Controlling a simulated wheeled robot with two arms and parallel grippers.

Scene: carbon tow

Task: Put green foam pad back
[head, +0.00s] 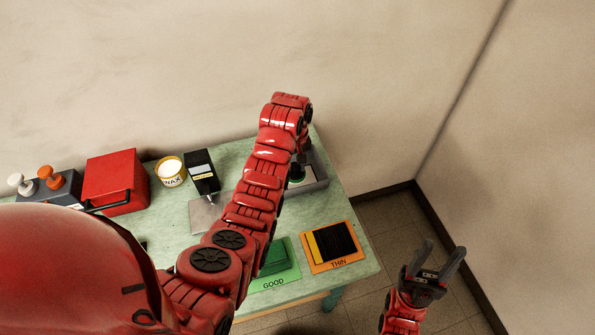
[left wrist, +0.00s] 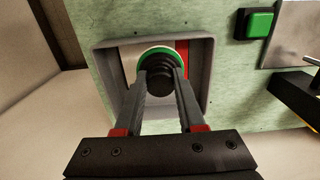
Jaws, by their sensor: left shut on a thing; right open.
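The green foam pad is a round disc with a white edge and a stepped black knob on top. It shows in the left wrist view (left wrist: 148,54) and in the head view (head: 296,181). My left gripper (left wrist: 160,78) is shut on the black knob, one finger on each side. The pad is within the outline of the grey tray (left wrist: 203,75); I cannot tell whether it touches the tray floor. In the head view my left arm partly covers the tray (head: 320,184). My right gripper (head: 437,258) is open and empty, off the table's right side.
A green GOOD mat (head: 288,275) and an orange THIN mat (head: 352,262) lie at the table's front right. A red box (head: 112,180), a wax tin (head: 170,172) and a black device (head: 202,170) stand left of my arm.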

